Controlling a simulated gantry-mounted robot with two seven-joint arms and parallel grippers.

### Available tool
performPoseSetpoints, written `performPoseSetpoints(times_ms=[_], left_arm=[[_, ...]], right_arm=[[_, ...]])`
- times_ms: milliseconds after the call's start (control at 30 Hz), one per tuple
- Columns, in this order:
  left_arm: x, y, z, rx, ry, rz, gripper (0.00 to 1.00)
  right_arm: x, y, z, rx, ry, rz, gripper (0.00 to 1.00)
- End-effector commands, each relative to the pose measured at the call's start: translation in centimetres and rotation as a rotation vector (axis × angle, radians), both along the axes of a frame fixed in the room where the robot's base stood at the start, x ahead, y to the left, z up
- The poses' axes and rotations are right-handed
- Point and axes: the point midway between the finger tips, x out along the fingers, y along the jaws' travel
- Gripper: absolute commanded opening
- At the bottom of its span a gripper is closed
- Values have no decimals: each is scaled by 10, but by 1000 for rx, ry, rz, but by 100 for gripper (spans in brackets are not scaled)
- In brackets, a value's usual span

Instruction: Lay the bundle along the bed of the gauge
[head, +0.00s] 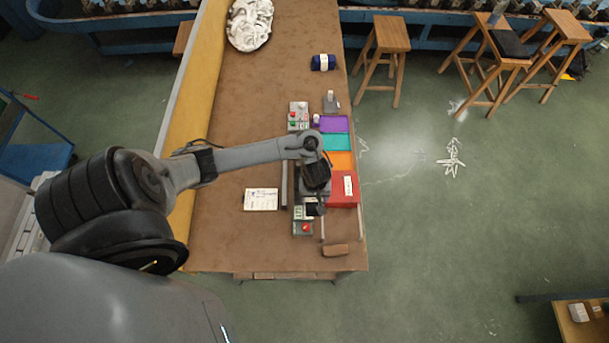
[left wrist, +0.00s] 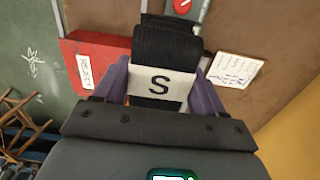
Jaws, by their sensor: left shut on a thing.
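My left gripper (head: 315,190) is over the right part of the brown table in the head view. In the left wrist view its two purple fingers (left wrist: 161,88) are shut on a black ribbed bundle (left wrist: 165,48) with a white band marked "S". In the head view the arm mostly hides the bundle. A narrow dark rail (head: 284,186) lies on the table just left of the gripper; I cannot tell for certain whether it is part of the gauge. The gauge's bed is not clearly visible beneath the arm. My right gripper is not in view.
A red tray (head: 347,202) labelled "REJECT" (left wrist: 84,70) lies beside the gripper, with orange (head: 342,160), teal (head: 337,141) and purple (head: 334,124) trays behind. A white card (head: 261,199) lies left. A navy bundle (head: 323,62) lies farther back. The table's left-middle is clear.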

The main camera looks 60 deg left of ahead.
Motion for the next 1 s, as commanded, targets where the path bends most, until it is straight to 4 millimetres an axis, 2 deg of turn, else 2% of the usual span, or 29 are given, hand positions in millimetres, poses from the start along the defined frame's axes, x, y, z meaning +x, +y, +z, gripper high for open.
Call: performPoseSetpoints(times_ms=[233,467,567,800,1000], left_arm=[[-12,-5,-5,-7,0,6,30],[-16,2,-12,0,1,3,30],[-15,13,-22,3,2,3,30],[-1,58,-52,3,1,5,30],[10,91,-71,1,0,4,30]], right_arm=[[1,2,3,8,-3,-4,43],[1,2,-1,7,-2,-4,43],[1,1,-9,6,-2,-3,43],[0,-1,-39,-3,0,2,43],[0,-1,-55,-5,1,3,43]])
